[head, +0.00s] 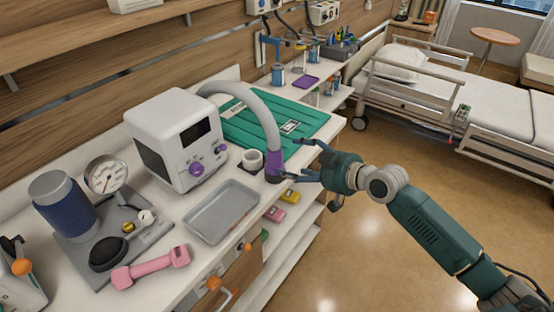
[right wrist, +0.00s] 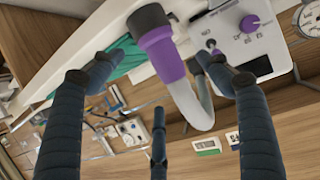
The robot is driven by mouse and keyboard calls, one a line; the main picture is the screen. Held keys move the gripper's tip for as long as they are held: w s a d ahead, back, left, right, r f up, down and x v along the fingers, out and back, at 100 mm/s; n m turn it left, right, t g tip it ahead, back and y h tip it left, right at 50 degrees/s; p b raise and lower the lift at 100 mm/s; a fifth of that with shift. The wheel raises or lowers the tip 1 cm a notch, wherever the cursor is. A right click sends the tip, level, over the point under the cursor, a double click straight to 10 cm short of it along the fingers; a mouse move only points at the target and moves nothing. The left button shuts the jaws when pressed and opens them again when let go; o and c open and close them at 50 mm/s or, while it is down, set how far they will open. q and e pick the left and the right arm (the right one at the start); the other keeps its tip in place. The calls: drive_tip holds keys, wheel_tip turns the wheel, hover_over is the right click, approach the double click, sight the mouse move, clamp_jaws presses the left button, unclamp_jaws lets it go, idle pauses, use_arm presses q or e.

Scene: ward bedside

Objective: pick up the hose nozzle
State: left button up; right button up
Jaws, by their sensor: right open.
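The hose nozzle (head: 275,165) is the purple end, with a dark grey tip, of a thick grey hose (head: 262,112). The hose arches from the white machine (head: 180,140) and the nozzle hangs at the counter's front edge. My right gripper (head: 296,160) is open just to the right of the nozzle, fingers pointing at it. In the right wrist view, the nozzle (right wrist: 162,52) appears between the spread fingers (right wrist: 158,75), with no clear contact. My left gripper is not in view.
A green mat (head: 300,118) covers the counter behind. A pink dumbbell (head: 150,268) and a gauge (head: 106,174) are at the left. The floor right of the counter is clear.

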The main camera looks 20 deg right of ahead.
sight(283, 167)
drive_tip(key=p+x, duration=0.2)
drive_tip(key=x, duration=0.3)
drive_tip(key=shift+w, duration=0.5)
drive_tip(key=shift+w+a+f, duration=0.1)
drive_tip(key=shift+w, duration=0.05)
drive_tip(key=c, duration=1.1)
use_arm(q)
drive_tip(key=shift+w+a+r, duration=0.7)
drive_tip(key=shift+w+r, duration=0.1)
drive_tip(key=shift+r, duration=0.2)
use_arm(e)
drive_tip(key=shift+s, duration=0.2)
drive_tip(key=shift+c, duration=0.5)
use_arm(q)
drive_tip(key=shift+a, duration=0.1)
